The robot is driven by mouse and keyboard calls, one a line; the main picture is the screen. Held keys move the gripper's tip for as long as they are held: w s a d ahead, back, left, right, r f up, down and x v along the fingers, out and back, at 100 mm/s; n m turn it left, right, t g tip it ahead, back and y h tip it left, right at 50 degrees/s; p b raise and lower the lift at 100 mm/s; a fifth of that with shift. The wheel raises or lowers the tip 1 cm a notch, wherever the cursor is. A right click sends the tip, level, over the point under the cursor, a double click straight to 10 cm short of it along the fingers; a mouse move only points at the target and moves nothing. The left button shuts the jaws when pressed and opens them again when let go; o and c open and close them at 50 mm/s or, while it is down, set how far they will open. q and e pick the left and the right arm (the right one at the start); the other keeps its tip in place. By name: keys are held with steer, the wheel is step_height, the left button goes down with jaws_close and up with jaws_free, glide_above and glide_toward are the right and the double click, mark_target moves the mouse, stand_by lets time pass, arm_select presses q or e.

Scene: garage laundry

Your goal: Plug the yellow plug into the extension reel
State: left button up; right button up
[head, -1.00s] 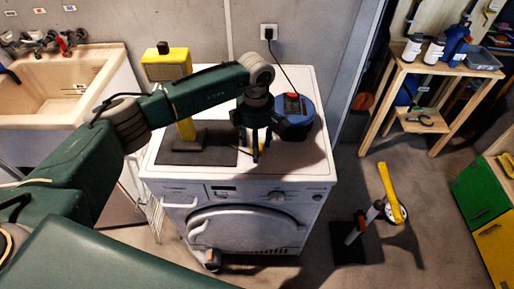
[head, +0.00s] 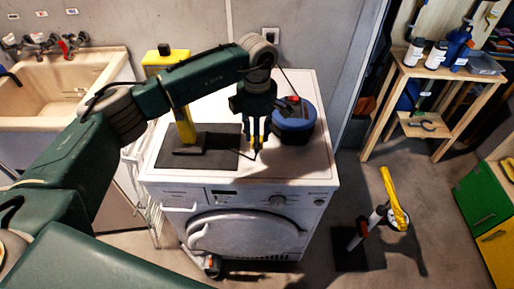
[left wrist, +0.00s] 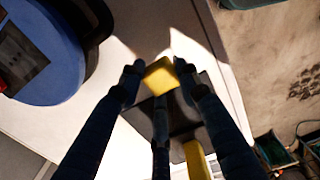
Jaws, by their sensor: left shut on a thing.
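The yellow plug (left wrist: 161,76) is between my left gripper's fingertips (left wrist: 160,80) in the left wrist view. In the head view only a little yellow of the plug (head: 258,143) shows at the fingertips. My left gripper (head: 255,147) points down over the washing machine top and is shut on the plug. The extension reel (head: 293,128) is a blue round drum with a dark top and a red part, just right of the gripper and apart from the plug. Part of the reel also shows in the left wrist view (left wrist: 45,50). My right gripper is not in view.
A yellow work lamp (head: 185,128) stands on a dark mat (head: 222,160) left of the gripper, partly behind my arm. The white washing machine (head: 315,170) has clear top space at the front right. A sink (head: 65,85) is at the left.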

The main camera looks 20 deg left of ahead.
arm_select(q)
step_height(320, 180, up, 15)
steer(key=b, duration=0.2)
steer(key=shift+b, duration=0.35)
